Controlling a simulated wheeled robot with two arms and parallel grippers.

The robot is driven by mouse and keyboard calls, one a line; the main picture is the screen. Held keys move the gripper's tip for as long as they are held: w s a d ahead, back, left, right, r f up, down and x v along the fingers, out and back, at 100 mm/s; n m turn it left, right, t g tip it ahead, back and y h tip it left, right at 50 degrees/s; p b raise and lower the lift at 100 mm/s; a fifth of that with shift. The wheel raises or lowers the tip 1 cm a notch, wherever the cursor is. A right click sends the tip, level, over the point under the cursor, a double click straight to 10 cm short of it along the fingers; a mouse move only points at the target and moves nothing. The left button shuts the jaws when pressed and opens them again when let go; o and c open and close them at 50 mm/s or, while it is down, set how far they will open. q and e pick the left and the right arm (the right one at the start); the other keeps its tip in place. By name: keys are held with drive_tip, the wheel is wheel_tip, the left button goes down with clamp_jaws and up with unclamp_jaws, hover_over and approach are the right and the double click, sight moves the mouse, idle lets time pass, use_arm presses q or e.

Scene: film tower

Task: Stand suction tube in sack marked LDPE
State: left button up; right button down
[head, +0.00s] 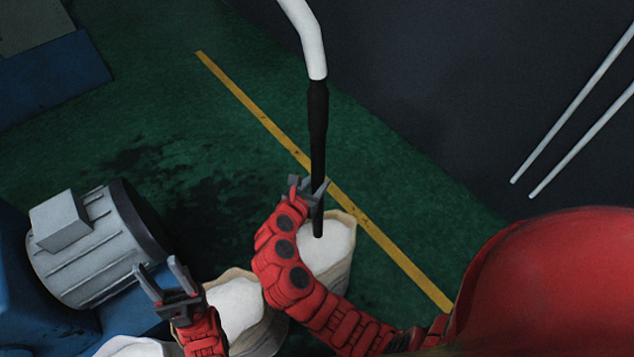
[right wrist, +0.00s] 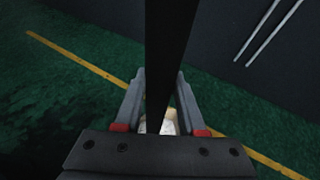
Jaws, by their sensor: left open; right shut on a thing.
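The suction tube (head: 318,115) is a black pipe with a white bent hose above it. My right gripper (head: 309,187) is shut on its lower part and holds it nearly upright. In the right wrist view the tube (right wrist: 172,55) runs between the fingers (right wrist: 158,100). Its lower end is over the white fill of the rightmost sack (head: 341,262); I cannot tell whether it touches or enters the fill. A middle sack (head: 238,302) and a partly cut-off one at lower left (head: 130,348) also hold white fill. No LDPE marking is readable. My left gripper (head: 158,270) is open and empty, near the middle sack.
A grey ribbed motor (head: 95,245) on a blue machine stands at left. A yellow line (head: 250,107) crosses the green floor beyond the sacks. Two pale rods (head: 575,105) show at upper right. A blue block (head: 50,80) is at upper left. The green floor between is mostly clear.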

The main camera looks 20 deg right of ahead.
drive_tip(key=shift+f, duration=0.45)
drive_tip(key=b, duration=0.4)
hover_over(316, 229)
drive_tip(key=shift+f, duration=5.15)
drive_tip(key=shift+w+d+f+b, duration=0.15)
drive_tip(key=shift+f+b, duration=0.2)
drive_tip(key=shift+f, duration=0.55)
drive_tip(key=shift+w+f+b, duration=0.1)
drive_tip(key=shift+f+b, duration=0.2)
drive_tip(key=shift+f, duration=0.65)
drive_tip(key=shift+w+d+f+b, duration=0.15)
drive_tip(key=shift+f+b, duration=0.2)
drive_tip(key=shift+f, duration=0.55)
drive_tip(key=shift+f+b, duration=2.2)
drive_tip(key=shift+f, duration=1.95)
wheel_tip(316, 229, down, 11)
drive_tip(key=b, duration=0.7)
drive_tip(key=shift+c, duration=2.1)
unclamp_jaws()
